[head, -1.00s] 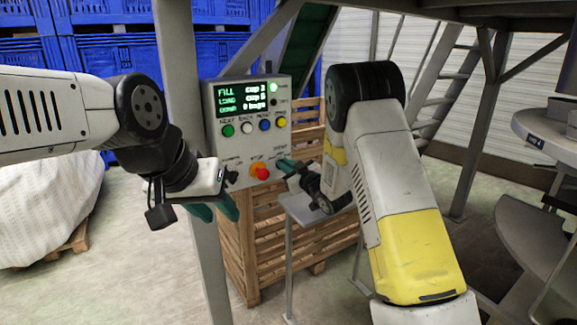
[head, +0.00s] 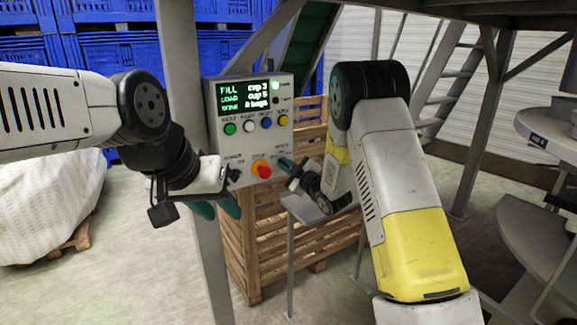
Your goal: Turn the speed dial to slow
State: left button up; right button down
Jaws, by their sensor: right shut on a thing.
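The grey control box (head: 247,142) hangs by the post, with a lit green display above a row of coloured buttons. A red knob on an orange base (head: 261,169) sits low in the middle of its face. A black switch (head: 233,175) shows at the lower left. My right gripper (head: 287,163) is at the face's lower right corner, its teal fingertips shut on the small dial there. The fingers hide that dial, so its setting cannot be read.
A grey post (head: 176,70) stands behind the left wrist. A wooden slatted crate (head: 240,250) is below the box, with a small grey shelf (head: 305,211) at its front right. Blue crates (head: 100,45) are stacked at the back left. Metal stairs (head: 455,75) are at the right.

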jog(key=c, duration=1.5)
grip_release()
jog(key=v, duration=0.7)
jog(key=shift+s+d, duration=0.25)
jog(key=shift+s, duration=0.1)
